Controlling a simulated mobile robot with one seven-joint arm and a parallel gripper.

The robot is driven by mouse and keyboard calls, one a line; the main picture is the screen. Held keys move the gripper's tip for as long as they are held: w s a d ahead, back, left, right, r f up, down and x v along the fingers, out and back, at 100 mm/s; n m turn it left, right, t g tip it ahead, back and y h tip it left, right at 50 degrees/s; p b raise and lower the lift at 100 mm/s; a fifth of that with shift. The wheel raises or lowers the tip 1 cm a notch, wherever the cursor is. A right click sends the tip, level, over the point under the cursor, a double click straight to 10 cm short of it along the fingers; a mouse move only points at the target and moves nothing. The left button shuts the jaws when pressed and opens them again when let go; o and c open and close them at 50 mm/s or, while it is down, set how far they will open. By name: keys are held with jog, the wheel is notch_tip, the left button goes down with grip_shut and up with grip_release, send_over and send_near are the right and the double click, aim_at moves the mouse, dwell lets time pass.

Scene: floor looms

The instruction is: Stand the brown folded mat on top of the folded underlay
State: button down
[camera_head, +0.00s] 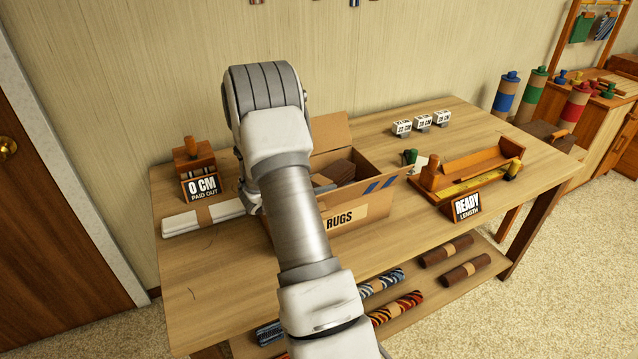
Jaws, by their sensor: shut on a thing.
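A dark brown folded piece (342,171), which looks like the brown folded mat, shows inside the open cardboard box. A grey-blue piece (321,181) lies beside it at the left, partly covered by my arm. A flat white folded bundle with a tan band (181,223), which may be the folded underlay, lies on the table left of the box; my arm hides its right end. My arm reaches up and bends down over the box's left side. My gripper's fingers are hidden behind the arm, so I cannot see what they hold.
The cardboard box (372,206) marked RUGS stands mid-table, flaps open. Rolled rugs (466,271) lie on the lower shelf. The table's front left is clear.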

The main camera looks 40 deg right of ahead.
jog(key=shift+f+b, duration=0.3)
jog(key=shift+f, duration=0.2)
grip_release()
jog(key=shift+f, duration=0.1)
